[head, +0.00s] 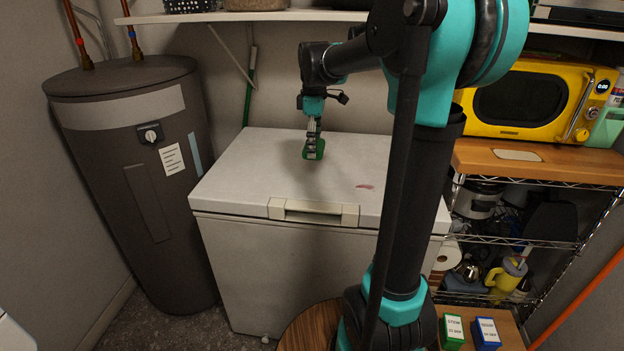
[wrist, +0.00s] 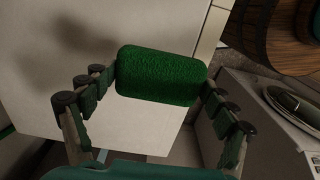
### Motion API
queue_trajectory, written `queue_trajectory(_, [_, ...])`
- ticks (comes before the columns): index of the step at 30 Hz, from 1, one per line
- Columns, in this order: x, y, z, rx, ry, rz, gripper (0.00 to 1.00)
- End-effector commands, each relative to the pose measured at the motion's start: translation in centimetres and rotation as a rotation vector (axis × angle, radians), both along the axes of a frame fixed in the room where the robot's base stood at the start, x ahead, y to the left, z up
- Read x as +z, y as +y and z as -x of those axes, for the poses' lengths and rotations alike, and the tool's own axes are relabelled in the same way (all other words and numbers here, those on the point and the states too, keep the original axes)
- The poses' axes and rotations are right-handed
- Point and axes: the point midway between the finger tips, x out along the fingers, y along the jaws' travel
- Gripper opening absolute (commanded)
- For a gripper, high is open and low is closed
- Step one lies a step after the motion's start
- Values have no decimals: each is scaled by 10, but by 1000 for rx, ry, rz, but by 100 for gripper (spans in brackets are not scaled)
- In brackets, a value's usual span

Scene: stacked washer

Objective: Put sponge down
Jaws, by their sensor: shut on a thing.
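The sponge (wrist: 160,76) is a green, rounded block with a rough surface. In the wrist view it sits between the tips of my gripper (wrist: 158,82), with one finger against each end. In the head view my gripper (head: 313,150) points down over the white lid of the chest freezer (head: 240,165), and a bit of the green sponge (head: 320,154) shows beside the fingers. The gripper is shut on the sponge. Whether the sponge touches the lid or hangs just above it I cannot tell.
The lid has much bare room around the gripper and a small reddish mark (head: 365,187) to the right. A dark water heater (head: 135,180) stands at left. A shelf (head: 250,17) runs above. A yellow microwave (head: 530,100) stands on a rack at right.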

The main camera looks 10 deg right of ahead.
Motion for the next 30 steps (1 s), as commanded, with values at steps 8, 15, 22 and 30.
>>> queue_trajectory(8, [-63, 0, 0, 0, 0, 0, 54])
queue_trajectory(15, [-84, 0, -1, 0, 0, 0, 54])
queue_trajectory(22, [-114, 0, -1, 0, 0, 0, 54])
queue_trajectory(30, [-119, 0, 0, 0, 0, 0, 54])
